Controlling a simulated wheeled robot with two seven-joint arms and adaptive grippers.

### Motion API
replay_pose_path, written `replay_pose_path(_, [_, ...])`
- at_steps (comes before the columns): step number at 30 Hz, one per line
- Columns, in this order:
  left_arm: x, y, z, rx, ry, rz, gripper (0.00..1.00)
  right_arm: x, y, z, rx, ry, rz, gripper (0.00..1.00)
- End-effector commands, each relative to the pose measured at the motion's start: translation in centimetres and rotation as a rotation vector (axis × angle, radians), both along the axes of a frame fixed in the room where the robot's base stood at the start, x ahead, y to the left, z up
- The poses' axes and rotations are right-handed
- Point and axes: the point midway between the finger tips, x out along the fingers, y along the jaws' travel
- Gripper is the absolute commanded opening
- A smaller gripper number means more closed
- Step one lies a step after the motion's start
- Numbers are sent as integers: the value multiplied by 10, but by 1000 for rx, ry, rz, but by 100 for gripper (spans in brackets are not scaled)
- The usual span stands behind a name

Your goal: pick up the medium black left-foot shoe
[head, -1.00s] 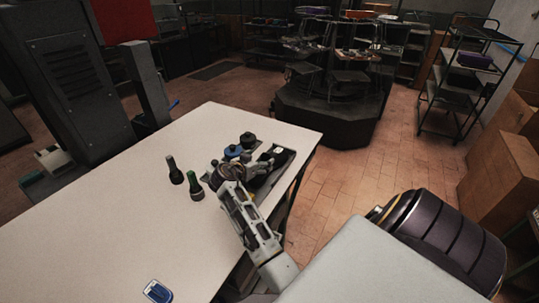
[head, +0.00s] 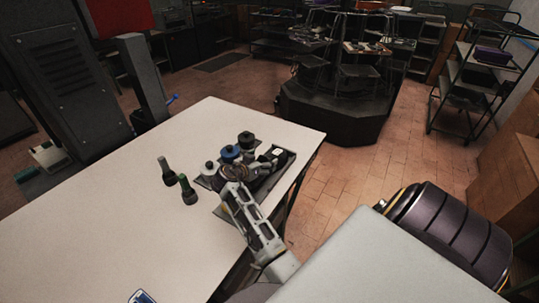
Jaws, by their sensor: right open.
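A dark tray (head: 287,168) lies near the right edge of the white table (head: 120,210). Dark shapes are in it, but I cannot tell a medium black left-foot shoe apart from them. My right gripper (head: 252,165) is open, over or beside the tray's left part, and its arm comes in from the bottom right. The arm and gripper hide part of the tray. I cannot tell if the fingers touch anything.
Black-, blue- and white-topped containers (head: 230,152) stand close left of the gripper. A rack (head: 475,75) and an octagonal dark stand (head: 335,110) are beyond. The table's left part is clear.

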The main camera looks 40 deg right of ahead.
Motion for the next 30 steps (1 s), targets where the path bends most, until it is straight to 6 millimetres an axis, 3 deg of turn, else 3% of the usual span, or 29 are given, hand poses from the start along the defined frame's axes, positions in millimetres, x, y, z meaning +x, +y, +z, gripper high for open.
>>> replay_pose_path(18, [1,11,0,11,0,2,65,-1,2,-2,0,0,-1,84])
replay_pose_path(30, [0,3,0,3,0,1,65,-1,2,-2,0,0,-1,34])
